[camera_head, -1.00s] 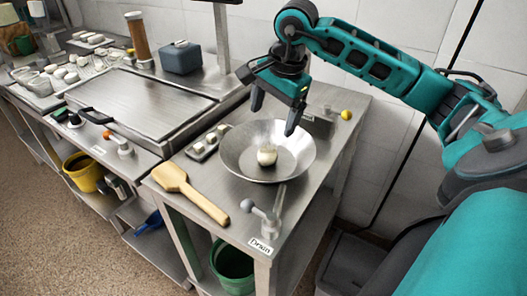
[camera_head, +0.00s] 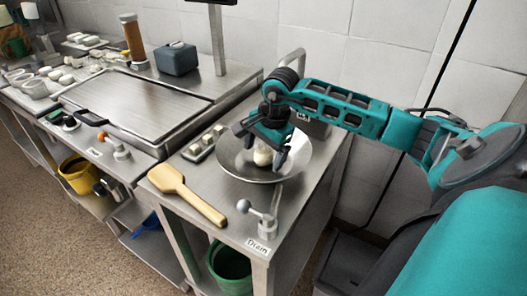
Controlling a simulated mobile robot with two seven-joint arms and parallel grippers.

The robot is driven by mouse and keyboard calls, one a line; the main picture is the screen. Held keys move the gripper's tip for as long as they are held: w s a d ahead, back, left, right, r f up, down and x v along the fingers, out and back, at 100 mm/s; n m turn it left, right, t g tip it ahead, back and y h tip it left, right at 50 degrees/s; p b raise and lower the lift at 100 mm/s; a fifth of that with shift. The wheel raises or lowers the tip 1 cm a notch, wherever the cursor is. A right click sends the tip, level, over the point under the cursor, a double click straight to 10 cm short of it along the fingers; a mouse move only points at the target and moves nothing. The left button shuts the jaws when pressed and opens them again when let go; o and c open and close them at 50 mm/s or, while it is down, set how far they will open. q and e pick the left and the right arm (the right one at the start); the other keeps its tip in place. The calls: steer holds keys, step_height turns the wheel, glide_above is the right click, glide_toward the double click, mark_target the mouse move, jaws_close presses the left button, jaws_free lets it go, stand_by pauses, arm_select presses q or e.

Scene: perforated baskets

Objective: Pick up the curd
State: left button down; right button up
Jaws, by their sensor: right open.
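The curd, a small pale ball (camera_head: 263,156), sits in the round metal pan (camera_head: 240,171) on the steel counter at the centre of the head view. My right gripper (camera_head: 263,158) points down over the pan, with its two fingers apart on either side of the curd. The upper part of the curd is partly hidden by the gripper. I cannot tell whether the fingers touch it. My left gripper is not in view.
A wooden paddle (camera_head: 187,194) and a lever valve (camera_head: 262,216) are at the counter's front. A small tray (camera_head: 204,143) stands left of the pan. A lidded steel unit (camera_head: 135,103) is further left. A green bucket (camera_head: 230,268) is below.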

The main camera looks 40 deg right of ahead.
steer(key=c, duration=1.2)
